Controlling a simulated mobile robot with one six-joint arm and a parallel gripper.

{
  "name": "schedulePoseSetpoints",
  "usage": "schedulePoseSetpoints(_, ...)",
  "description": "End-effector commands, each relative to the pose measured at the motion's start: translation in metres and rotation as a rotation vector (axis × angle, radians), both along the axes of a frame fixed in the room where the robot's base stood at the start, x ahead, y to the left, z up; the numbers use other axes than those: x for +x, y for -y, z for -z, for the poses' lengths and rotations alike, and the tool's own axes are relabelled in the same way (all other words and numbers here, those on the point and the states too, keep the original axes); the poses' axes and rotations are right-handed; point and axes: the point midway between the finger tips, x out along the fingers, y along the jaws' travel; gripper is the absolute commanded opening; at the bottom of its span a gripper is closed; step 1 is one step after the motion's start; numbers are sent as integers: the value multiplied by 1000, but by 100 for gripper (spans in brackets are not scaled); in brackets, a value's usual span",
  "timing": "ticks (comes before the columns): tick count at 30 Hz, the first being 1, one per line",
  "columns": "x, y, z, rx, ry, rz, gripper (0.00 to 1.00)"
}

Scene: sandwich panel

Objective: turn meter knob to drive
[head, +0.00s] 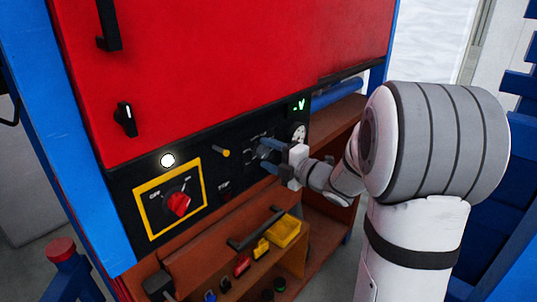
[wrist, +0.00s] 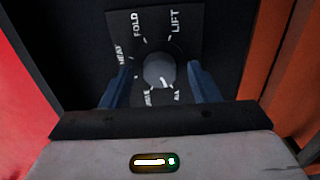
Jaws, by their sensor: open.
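The meter knob (wrist: 158,71) is a round grey knob on a dark dial plate, with a pale mark on its lower part. FOLD, LIFT and HEAT are readable around it; the lower labels are partly cut off, one ending in "VE". In the head view my gripper (head: 269,157) is at the panel and largely hides the knob.
Below are a brown shelf and a yellow bin (head: 285,231).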

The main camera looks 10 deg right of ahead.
Motion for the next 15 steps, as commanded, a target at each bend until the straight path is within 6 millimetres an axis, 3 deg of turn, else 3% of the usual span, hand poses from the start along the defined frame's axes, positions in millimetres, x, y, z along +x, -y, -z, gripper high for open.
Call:
schedulePoseSetpoints(5,0,0,0,0,0,1,53)
schedulePoseSetpoints(15,0,1,0,0,0,1,26)
